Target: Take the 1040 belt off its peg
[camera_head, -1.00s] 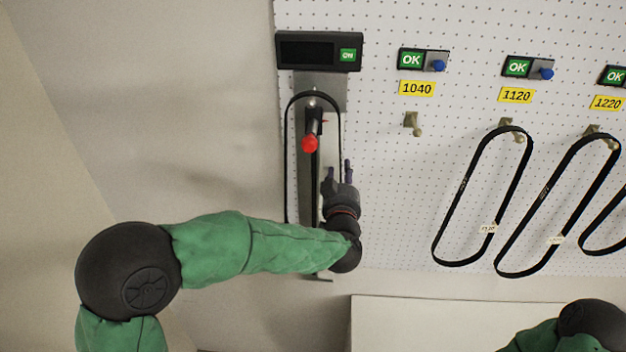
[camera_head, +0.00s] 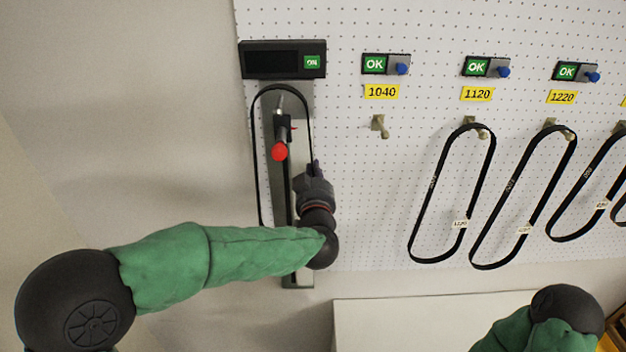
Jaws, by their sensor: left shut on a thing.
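The peg under the yellow 1040 label (camera_head: 382,92) is bare; this 1040 peg (camera_head: 380,127) holds no belt. A black belt (camera_head: 255,150) loops over the top of the grey upright fixture (camera_head: 296,100) at the left of the board; its printed number cannot be read. My left gripper (camera_head: 309,172) is shut on the right strand of this belt, below and right of the red-tipped handle (camera_head: 280,151). The fingers hide part of the strand, and my arm hides the belt's lower end. My right gripper is out of view; only part of that arm shows at the lower right.
A dark display box (camera_head: 283,60) sits above the fixture. Belts hang from the 1120 peg (camera_head: 482,133), the 1220 peg (camera_head: 568,133) and further right. A pale surface (camera_head: 400,322) lies below the board. The board around the 1040 peg is clear.

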